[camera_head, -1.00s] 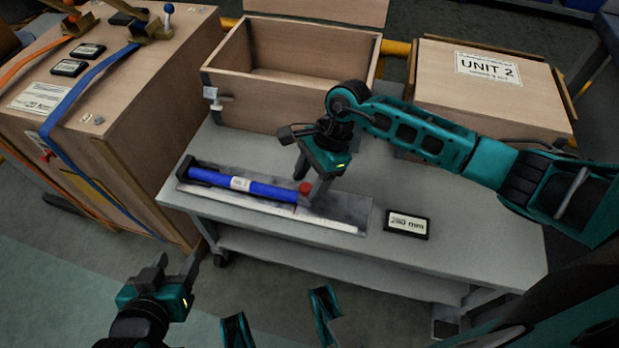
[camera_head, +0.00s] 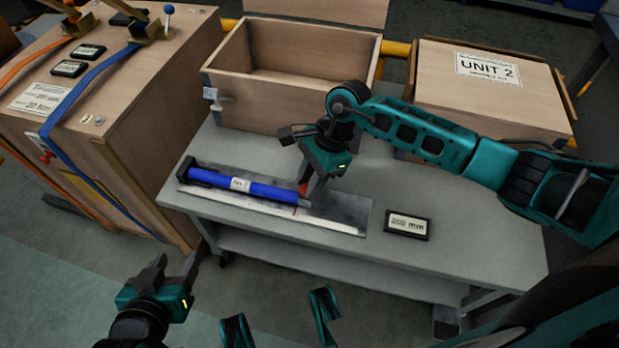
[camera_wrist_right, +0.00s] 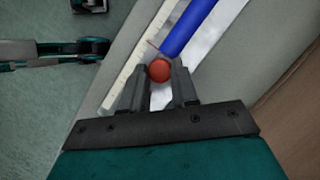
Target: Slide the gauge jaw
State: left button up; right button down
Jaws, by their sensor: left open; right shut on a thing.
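The gauge lies on the grey trolley top, a metal plate (camera_head: 342,211) with a pale scale strip along its front edge. A blue tube (camera_head: 262,190) with a small label lies along it, its left end at a black block (camera_head: 193,172). The gauge jaw's red knob (camera_head: 303,189) is at the tube's right end; the right wrist view shows the knob (camera_wrist_right: 159,70) between my fingertips. My right gripper (camera_head: 308,190) is shut on the knob, and its fingers hide part of the jaw. My left gripper (camera_head: 174,268) is open and empty, in front of the trolley.
A display reading 250 mm (camera_head: 407,225) lies right of the plate. An open wooden crate (camera_head: 290,105) stands behind, with a closed UNIT 2 crate (camera_head: 492,85) at the back right. A strapped wooden crate (camera_head: 130,140) stands at the left.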

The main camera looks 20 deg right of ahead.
jog(key=s+d, duration=0.1)
jog(key=d, duration=0.1)
jog(key=s+d, duration=0.2)
jog(key=s+d+p, duration=0.1)
jog(key=d, duration=0.1)
jog(key=shift+s+d, duration=0.25)
jog(key=shift+d, duration=0.15)
jog(key=shift+s+d, duration=0.2)
jog(key=shift+d, duration=0.05)
pick_arm(q)
jog(key=shift+s+a+r, duration=0.1)
jog(key=shift+a+r, duration=0.05)
jog(key=shift+a, duration=0.1)
jog(key=shift+r, duration=0.15)
pick_arm(e)
jog(key=c, duration=0.8)
grip_release()
jog(key=shift+c, duration=0.2)
pick_arm(q)
jog(key=r+p, duration=0.1)
jog(key=p, duration=0.1)
jog(key=shift+s+a+r+p, duration=0.1)
jog(key=shift+s+r+p, duration=0.05)
jog(key=shift+r+p, duration=0.25)
pick_arm(e)
jog(key=v, duration=1.3)
